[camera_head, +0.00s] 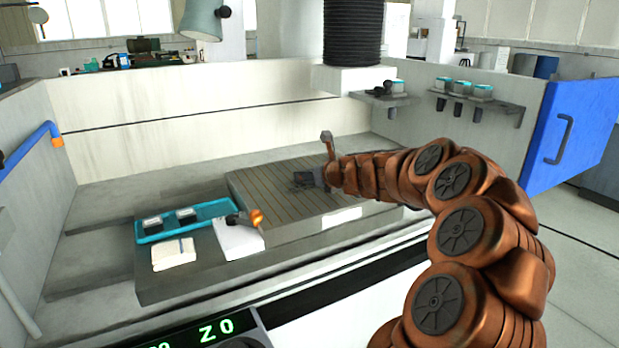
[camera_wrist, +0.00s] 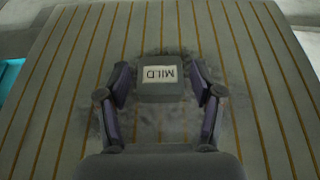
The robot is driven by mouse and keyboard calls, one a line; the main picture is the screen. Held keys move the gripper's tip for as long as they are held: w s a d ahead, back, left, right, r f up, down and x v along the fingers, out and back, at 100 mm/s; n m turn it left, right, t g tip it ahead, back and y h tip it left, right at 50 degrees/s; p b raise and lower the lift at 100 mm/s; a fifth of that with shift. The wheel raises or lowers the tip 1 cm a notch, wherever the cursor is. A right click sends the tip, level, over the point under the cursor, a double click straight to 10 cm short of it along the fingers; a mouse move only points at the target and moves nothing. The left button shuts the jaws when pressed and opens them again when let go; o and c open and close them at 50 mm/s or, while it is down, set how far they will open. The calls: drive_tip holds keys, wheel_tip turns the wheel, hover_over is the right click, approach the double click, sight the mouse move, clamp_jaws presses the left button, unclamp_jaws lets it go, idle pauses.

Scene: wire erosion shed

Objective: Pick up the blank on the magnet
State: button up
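The blank is a dark grey block with a pale label reading MILD (camera_wrist: 160,88). It sits on the magnet, a grey plate with thin brass lines (camera_wrist: 60,110), which also shows in the head view (camera_head: 265,190). In the wrist view my gripper (camera_wrist: 160,74) is open, with one finger on each side of the blank. A small gap shows between each finger and the block. In the head view my gripper (camera_head: 312,179) is low over the magnet's far right part and hides the blank there.
A teal tray (camera_head: 150,238) with two dark blocks stands left of the magnet. Near it are a white sheet (camera_head: 238,240), an orange-ended tool (camera_head: 256,217) and a pale pad (camera_head: 174,254). A black bellows column (camera_head: 352,32) hangs behind my gripper. The magnet's left part is clear.

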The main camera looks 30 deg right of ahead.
clamp_jaws()
idle(0.3)
drive_tip(key=shift+r, duration=0.1)
